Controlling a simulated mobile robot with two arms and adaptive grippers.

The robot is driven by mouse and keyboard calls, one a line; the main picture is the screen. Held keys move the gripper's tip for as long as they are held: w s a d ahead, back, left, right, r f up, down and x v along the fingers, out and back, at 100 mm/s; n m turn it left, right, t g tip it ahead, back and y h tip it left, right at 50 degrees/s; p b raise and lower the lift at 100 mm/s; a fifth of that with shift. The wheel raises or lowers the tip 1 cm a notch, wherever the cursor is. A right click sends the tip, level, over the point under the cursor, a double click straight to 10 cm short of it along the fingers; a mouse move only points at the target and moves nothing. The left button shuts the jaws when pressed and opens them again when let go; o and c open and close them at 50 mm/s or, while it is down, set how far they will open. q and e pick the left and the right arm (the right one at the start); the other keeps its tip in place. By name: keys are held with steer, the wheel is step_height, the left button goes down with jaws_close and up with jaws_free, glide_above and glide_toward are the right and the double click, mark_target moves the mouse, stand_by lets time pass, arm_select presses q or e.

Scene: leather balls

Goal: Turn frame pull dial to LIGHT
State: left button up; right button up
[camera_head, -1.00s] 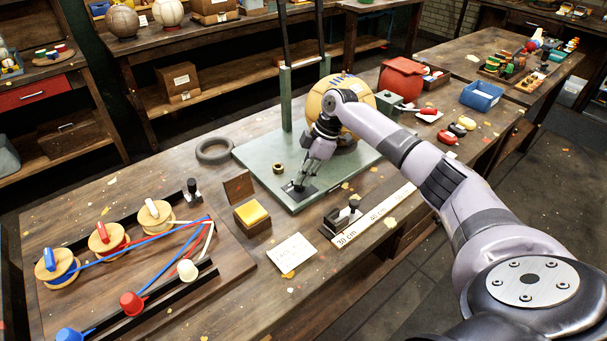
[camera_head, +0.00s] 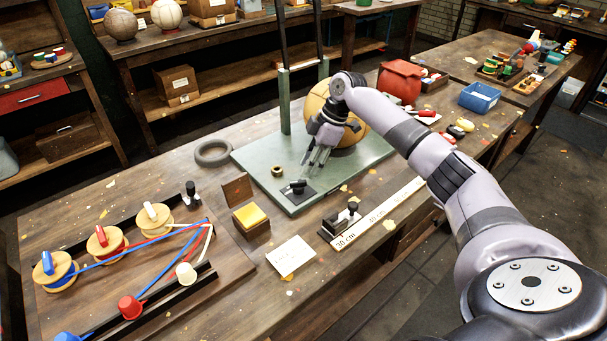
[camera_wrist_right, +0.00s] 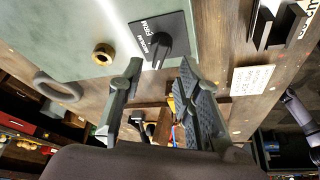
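The frame pull dial is a black knob (camera_head: 298,186) on a dark square plate, near the front corner of the green base (camera_head: 262,172). In the right wrist view the knob (camera_wrist_right: 161,46) stands on its plate, with white lettering to its left. One word looks like FIRM and another like MEDIUM; I cannot read LIGHT, nor tell which mark the knob points to. My right gripper (camera_head: 317,163) is above and just behind the dial, apart from it. In the wrist view its fingers (camera_wrist_right: 159,72) are spread with nothing between them. My left gripper is not in view.
A brass ring (camera_head: 278,170) lies left of the dial. A yellow block in a wooden box (camera_head: 251,217) and a black clamp-like tool (camera_head: 341,221) stand in front.

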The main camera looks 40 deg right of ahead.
steer(key=v, duration=0.7)
steer(key=shift+r, duration=0.1)
